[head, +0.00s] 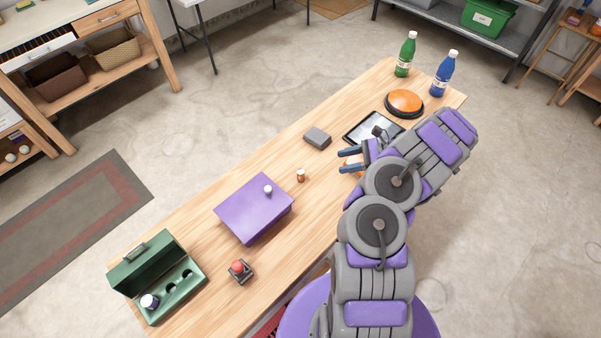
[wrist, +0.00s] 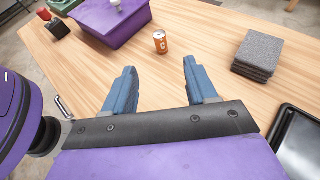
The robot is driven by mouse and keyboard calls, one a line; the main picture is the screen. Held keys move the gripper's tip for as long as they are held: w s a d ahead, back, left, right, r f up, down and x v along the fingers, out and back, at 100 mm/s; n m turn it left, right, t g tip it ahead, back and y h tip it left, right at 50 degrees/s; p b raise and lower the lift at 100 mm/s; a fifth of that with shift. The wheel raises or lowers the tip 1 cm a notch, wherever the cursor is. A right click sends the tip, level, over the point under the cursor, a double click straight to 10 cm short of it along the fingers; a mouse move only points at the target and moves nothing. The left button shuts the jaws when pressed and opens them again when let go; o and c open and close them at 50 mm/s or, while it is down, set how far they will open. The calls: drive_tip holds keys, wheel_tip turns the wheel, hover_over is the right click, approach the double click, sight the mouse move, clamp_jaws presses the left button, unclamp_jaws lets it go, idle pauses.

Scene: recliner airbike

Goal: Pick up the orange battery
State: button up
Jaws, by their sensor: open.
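The orange battery (head: 300,175) is a small upright cylinder on the wooden table, right of the purple box. It also shows in the wrist view (wrist: 160,42), orange with a white letter and a paler top, standing beyond the fingertips and roughly between their lines. My gripper (head: 344,161) is open and empty, to the right of the battery in the head view and apart from it. In the wrist view its two blue fingers (wrist: 160,75) are spread wide. An orange patch behind my gripper in the head view is mostly hidden, so I cannot tell what it is.
The purple box (head: 240,215) bears a small white-topped item (head: 268,189). A grey block (head: 317,138) and a black tray-like tablet (head: 360,127) lie nearby. A green case (head: 190,263) with round holes and a red button (head: 238,268) stand at the near end. Bare wood surrounds the battery.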

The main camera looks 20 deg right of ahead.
drive_tip(key=b, duration=0.2)
approach(301, 171)
drive_tip(key=x, duration=0.4)
drive_tip(key=shift+w+d+f, duration=0.15)
drive_tip(key=shift+f, duration=0.25)
drive_tip(key=shift+b+x, duration=0.3)
drive_tip(key=shift+x, duration=0.55)
drive_tip(key=b+x, duration=0.1)
drive_tip(key=x, duration=0.3)
drive_tip(key=shift+a+f+b, duration=0.1)
drive_tip(key=shift+a+b, duration=0.2)
clamp_jaws()
